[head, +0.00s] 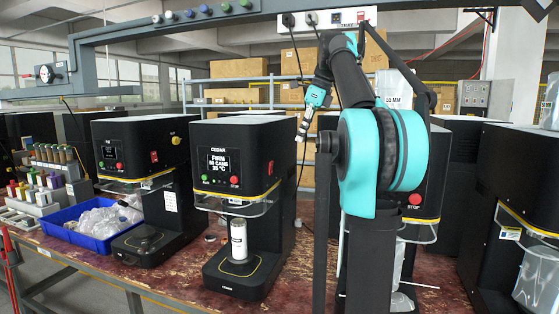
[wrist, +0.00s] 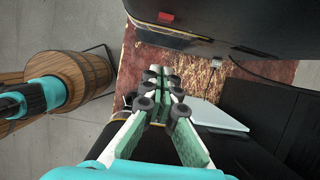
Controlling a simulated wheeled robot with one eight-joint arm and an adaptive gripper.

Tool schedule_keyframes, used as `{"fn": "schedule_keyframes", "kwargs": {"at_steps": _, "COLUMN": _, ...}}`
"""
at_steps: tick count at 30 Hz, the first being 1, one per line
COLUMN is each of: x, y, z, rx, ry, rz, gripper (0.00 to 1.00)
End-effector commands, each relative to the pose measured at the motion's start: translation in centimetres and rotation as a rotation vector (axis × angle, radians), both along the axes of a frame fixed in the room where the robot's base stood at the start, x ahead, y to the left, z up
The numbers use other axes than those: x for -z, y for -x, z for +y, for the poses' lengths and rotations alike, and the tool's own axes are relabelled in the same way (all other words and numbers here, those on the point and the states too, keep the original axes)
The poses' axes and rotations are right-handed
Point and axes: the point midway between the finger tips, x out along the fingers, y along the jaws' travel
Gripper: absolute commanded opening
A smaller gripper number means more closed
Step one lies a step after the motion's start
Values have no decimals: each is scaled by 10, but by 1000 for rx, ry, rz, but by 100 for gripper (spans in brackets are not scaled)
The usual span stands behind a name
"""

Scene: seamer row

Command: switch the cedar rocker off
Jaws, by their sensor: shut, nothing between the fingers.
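The machine marked CEDAR (head: 218,148) is a black seamer with a lit screen, a green button and a red stop button on its front. A small red rocker (wrist: 165,17) shows at the top of the wrist view on a black housing; I cannot read a label there. Its on or off position is too small to tell. My gripper (head: 301,134) is in the air just right of the cedar machine's upper part. In the wrist view my gripper (wrist: 165,78) is shut and empty, apart from the red rocker and pointing below it.
A white can (head: 238,240) stands on the cedar machine's plate. Another black seamer (head: 140,150) and a blue bin (head: 70,232) stand to the left. A wooden barrel (wrist: 80,75) is at the left in the wrist view. A pale flat panel (wrist: 218,117) lies right of the fingers.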

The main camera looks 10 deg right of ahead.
Motion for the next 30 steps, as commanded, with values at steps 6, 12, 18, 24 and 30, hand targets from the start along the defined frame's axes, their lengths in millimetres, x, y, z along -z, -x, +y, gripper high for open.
{"fn": "schedule_keyframes", "kwargs": {"at_steps": 6, "x": -2, "y": 0, "z": 0, "rx": 11, "ry": -5, "rz": 5, "gripper": 0}}
{"fn": "schedule_keyframes", "kwargs": {"at_steps": 12, "x": -1, "y": 0, "z": 0, "rx": 10, "ry": -4, "rz": 5, "gripper": 0}}
{"fn": "schedule_keyframes", "kwargs": {"at_steps": 18, "x": 16, "y": -3, "z": 6, "rx": 8, "ry": -3, "rz": 4, "gripper": 0}}
{"fn": "schedule_keyframes", "kwargs": {"at_steps": 24, "x": 52, "y": -10, "z": 18, "rx": 7, "ry": -3, "rz": 4, "gripper": 0}}
{"fn": "schedule_keyframes", "kwargs": {"at_steps": 30, "x": 88, "y": -17, "z": 30, "rx": 8, "ry": -3, "rz": 4, "gripper": 0}}
